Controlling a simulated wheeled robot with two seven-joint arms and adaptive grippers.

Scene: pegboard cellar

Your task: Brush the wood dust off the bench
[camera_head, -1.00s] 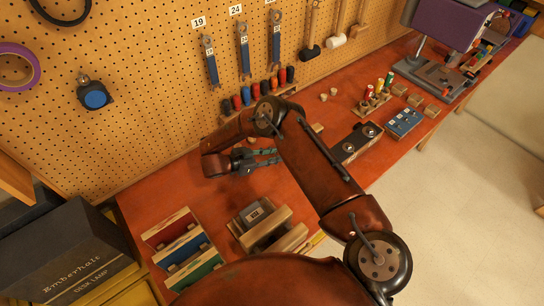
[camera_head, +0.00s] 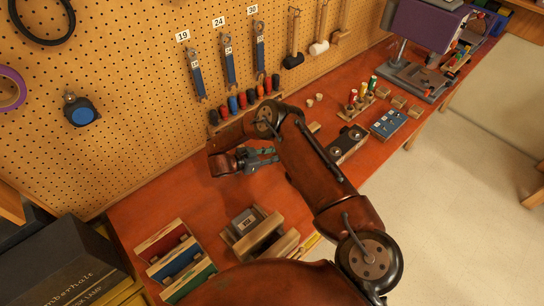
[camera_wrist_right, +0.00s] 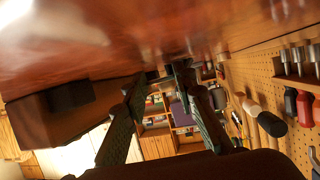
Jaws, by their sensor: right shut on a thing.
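The red-brown wooden bench (camera_head: 185,195) runs along the pegboard wall in the head view. My right gripper (camera_head: 272,155) is low over the middle of the bench, in front of the row of coloured-handled tools. In the right wrist view its two dark fingers (camera_wrist_right: 160,80) converge close to the bench surface (camera_wrist_right: 130,40). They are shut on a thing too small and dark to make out. I cannot make out a brush or any wood dust; my right arm hides part of the bench. My left gripper is not in view.
Red, blue and green trays (camera_head: 178,258) and a wooden holder (camera_head: 252,232) stand at the near end. A black-topped block (camera_head: 347,145), a blue case (camera_head: 388,123) and a purple machine (camera_head: 425,25) stand to the right. Bench left of my gripper is clear.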

